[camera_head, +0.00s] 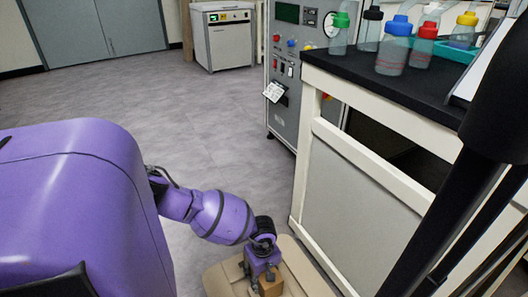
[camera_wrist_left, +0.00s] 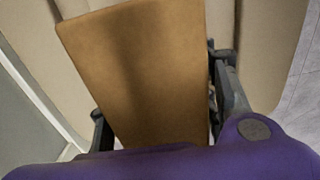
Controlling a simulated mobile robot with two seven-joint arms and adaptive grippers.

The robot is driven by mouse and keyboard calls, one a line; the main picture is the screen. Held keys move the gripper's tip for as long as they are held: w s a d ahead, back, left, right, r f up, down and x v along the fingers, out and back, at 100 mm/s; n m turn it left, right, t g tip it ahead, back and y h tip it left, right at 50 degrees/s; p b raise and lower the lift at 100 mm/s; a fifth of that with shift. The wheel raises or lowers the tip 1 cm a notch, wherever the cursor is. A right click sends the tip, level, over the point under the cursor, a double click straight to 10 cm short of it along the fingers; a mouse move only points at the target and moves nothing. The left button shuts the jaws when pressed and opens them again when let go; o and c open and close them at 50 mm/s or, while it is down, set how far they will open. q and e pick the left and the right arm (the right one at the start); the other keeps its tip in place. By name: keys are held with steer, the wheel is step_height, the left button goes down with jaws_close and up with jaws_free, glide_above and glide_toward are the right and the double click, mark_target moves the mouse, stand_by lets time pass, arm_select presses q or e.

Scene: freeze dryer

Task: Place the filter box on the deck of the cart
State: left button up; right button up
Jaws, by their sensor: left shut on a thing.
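The filter box (camera_head: 271,287) is a small brown box at the bottom edge of the head view, partly hidden by my left gripper (camera_head: 264,270). In the left wrist view the box (camera_wrist_left: 145,60) is a large brown block between the two dark fingers. My left gripper is shut on it. The beige deck of the cart (camera_head: 304,283) lies beneath and around the box in the head view, cut off by the lower edge. I cannot tell whether the box touches the deck. My right gripper is not in view.
A bench (camera_head: 345,188) with a pale side panel stands close to the right of the cart. Several capped bottles (camera_head: 394,48) are on its black top. A grey control cabinet (camera_head: 285,100) and a white unit (camera_head: 229,45) stand farther back. The grey floor (camera_head: 105,95) is clear.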

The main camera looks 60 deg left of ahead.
arm_select(q)
steer(key=shift+r, duration=0.15)
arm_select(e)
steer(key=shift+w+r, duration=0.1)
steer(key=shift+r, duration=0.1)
arm_select(q)
steer(key=o, duration=1.6)
steer(key=shift+f, duration=0.2)
steer(key=shift+c, duration=0.2)
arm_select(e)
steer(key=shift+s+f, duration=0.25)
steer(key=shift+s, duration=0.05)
arm_select(q)
steer(key=shift+r, duration=0.15)
step_height(320, 180, up, 12)
steer(key=p, duration=0.5)
steer(key=shift+f, duration=0.25)
steer(key=shift+r, duration=0.3)
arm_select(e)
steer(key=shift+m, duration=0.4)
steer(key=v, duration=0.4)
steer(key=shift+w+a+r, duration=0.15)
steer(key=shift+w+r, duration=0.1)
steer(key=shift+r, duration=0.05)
